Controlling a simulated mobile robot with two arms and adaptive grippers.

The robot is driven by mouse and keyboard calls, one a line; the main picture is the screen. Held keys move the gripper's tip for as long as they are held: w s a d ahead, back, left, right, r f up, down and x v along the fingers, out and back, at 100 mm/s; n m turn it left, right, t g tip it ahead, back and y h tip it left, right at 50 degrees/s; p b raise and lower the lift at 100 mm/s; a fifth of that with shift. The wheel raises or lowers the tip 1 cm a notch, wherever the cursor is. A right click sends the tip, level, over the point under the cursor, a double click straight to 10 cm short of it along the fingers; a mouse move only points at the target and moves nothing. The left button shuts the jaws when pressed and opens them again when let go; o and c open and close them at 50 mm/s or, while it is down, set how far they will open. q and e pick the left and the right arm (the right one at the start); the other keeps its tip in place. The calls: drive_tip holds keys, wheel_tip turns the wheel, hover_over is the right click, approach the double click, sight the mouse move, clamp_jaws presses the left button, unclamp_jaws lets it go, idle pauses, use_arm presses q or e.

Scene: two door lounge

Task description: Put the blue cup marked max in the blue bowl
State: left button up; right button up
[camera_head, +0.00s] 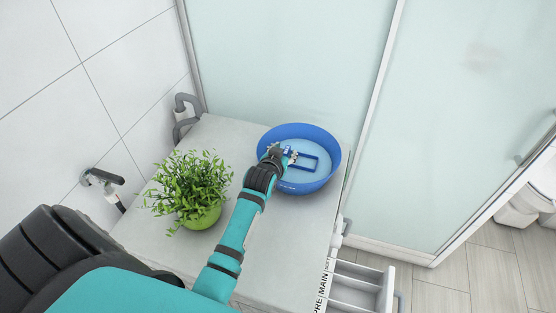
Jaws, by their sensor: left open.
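The blue bowl (329,171) stands on the grey top of a washing machine, near its right back part. A small blue piece with a rectangular outline (314,163) shows inside the bowl, right by the fingers; it may be the blue cup, but no max mark can be read. My left gripper (290,155) reaches over the bowl's left rim from the front and is open, its fingers inside the bowl beside that piece. The fingers partly hide it, so I cannot tell whether they touch it. My right gripper is not in view.
A leafy plant in a green pot (203,217) stands left of my left forearm on the machine top (270,265). A detergent drawer (358,287) sticks out at the front right. Frosted glass panels (290,60) rise behind. A tap (102,178) is on the left wall.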

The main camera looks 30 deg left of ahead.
use_arm(q)
drive_tip(key=b+v, duration=0.1)
drive_tip(key=v, duration=1)
drive_tip(key=shift+a, duration=0.1)
idle(0.5)
